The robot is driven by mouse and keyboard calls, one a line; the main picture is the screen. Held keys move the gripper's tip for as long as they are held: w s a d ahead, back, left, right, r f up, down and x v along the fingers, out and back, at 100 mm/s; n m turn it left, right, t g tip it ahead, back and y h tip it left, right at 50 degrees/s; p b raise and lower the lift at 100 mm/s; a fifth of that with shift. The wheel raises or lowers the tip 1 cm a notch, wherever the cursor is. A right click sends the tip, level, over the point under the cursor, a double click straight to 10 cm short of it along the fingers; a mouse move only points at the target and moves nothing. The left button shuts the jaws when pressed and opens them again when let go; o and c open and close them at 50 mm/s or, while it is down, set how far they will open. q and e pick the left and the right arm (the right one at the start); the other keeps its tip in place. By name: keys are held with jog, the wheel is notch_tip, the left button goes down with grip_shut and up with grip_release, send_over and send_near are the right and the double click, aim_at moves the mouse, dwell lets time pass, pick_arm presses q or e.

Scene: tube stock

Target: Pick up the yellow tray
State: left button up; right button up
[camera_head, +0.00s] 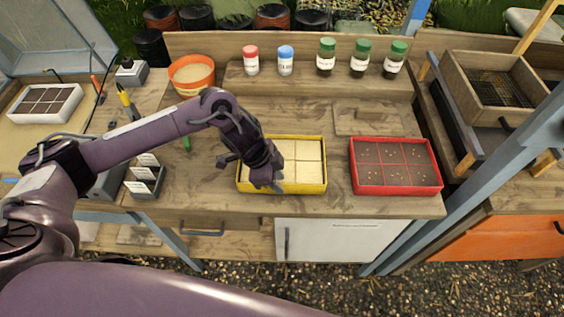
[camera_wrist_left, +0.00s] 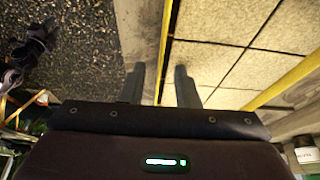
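The yellow tray (camera_head: 305,188) lies on the wooden bench in the middle of the head view, with pale compartments inside. My left gripper (camera_head: 271,184) is over its front wall, left of the middle, hiding part of the tray. In the left wrist view the two fingers of the left gripper (camera_wrist_left: 160,86) are apart. The front wall of the yellow tray (camera_wrist_left: 166,35) runs between them, with a visible gap on both sides.
A red tray (camera_head: 396,190) with brown compartments sits to the right of the yellow one. A dark card holder (camera_head: 146,190) stands at the left. An orange pot (camera_head: 192,90) and several capped jars (camera_head: 326,57) stand behind. Clear bench lies between the trays.

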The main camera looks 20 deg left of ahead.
pick_arm(q)
jog(key=shift+d+f, duration=0.1)
jog(key=shift+f, duration=0.05)
grip_shut()
jog(key=shift+w, duration=0.1)
